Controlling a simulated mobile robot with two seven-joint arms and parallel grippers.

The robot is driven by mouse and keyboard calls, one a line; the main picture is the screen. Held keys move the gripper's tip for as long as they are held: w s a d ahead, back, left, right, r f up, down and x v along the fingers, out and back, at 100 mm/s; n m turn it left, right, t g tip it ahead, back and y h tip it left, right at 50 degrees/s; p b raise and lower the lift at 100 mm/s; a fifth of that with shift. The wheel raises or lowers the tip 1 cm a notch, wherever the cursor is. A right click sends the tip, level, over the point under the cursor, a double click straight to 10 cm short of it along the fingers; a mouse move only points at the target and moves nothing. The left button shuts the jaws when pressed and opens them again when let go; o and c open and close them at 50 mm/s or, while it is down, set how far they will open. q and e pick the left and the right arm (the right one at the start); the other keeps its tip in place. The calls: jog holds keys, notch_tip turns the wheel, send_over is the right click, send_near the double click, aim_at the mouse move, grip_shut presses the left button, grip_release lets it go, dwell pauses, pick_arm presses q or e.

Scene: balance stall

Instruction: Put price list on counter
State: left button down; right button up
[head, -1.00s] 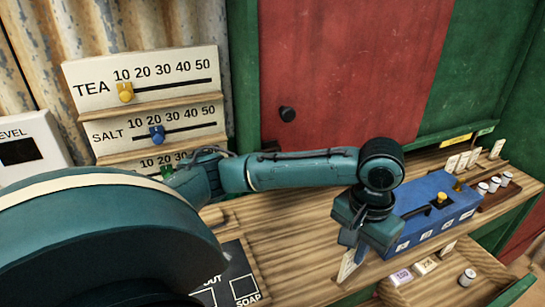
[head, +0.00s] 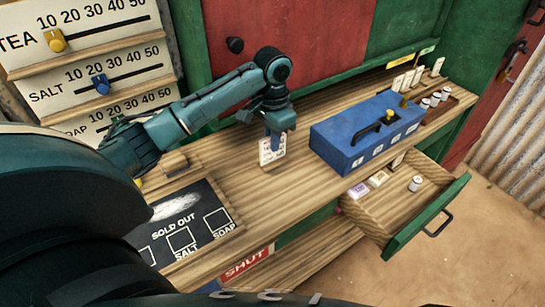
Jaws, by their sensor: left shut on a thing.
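The price list (head: 269,153) is a small white card with dark print, upright at the wooden counter (head: 255,200), left of the blue box. My left gripper (head: 277,135) is above the card and shut on its upper part. The card's lower edge is at or just above the counter top; I cannot tell if it touches. My right gripper is not in view.
A blue box (head: 340,141) with a black handle stands right of the card. A black sold-out board (head: 170,232) lies at the left. An open drawer (head: 445,215) holds small items. White cards and cans stand at the far right. Bare counter lies between board and box.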

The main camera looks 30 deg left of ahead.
aim_at(273, 160)
pick_arm(q)
notch_tip(273, 160, down, 5)
jog(key=shift+r, duration=0.15)
jog(key=shift+f, duration=0.2)
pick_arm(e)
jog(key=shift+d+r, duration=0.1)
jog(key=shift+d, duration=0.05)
pick_arm(q)
jog(key=c, duration=1.6)
grip_release()
jog(key=shift+f, duration=0.15)
notch_tip(273, 160, up, 11)
jog(key=shift+r, duration=0.7)
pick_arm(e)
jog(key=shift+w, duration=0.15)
